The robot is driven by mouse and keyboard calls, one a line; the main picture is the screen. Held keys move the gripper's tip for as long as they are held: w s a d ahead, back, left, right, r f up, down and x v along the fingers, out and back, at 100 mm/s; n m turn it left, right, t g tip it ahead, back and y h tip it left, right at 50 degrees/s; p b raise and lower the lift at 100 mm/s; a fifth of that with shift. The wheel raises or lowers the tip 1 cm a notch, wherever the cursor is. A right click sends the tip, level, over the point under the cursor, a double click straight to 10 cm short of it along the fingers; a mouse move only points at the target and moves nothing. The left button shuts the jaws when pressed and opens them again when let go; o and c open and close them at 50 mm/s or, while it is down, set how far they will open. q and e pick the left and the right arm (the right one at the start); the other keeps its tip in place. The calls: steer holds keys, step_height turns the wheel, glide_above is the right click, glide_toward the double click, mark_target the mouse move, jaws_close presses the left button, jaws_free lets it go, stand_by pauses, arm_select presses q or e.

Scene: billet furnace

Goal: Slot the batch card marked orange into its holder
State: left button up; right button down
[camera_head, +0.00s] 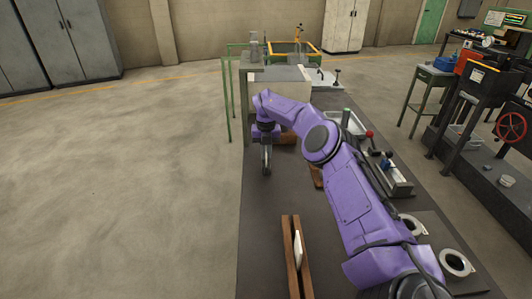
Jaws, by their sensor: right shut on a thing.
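My right arm reaches forward over the dark bench from the lower right. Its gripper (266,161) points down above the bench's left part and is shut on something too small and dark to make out. I cannot see an orange mark. A long wooden slotted holder (289,262) lies near the front of the bench, with a white card-like piece (298,248) standing in its slot. Other wooden pieces (317,176) show behind my arm, partly hidden by it. My left gripper is out of view.
The dark bench (262,225) is bare left of the slotted holder. A metal fixture with a red knob (369,134) and round rings (456,263) are at the right.

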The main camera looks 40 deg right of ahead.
steer(key=c, duration=1.1)
jaws_free()
step_height(320, 180, up, 6)
steer(key=shift+f+b, duration=0.15)
steer(key=shift+b, duration=0.3)
step_height(320, 180, up, 5)
steer(key=shift+f+p, duration=0.1)
steer(key=shift+p, duration=0.45)
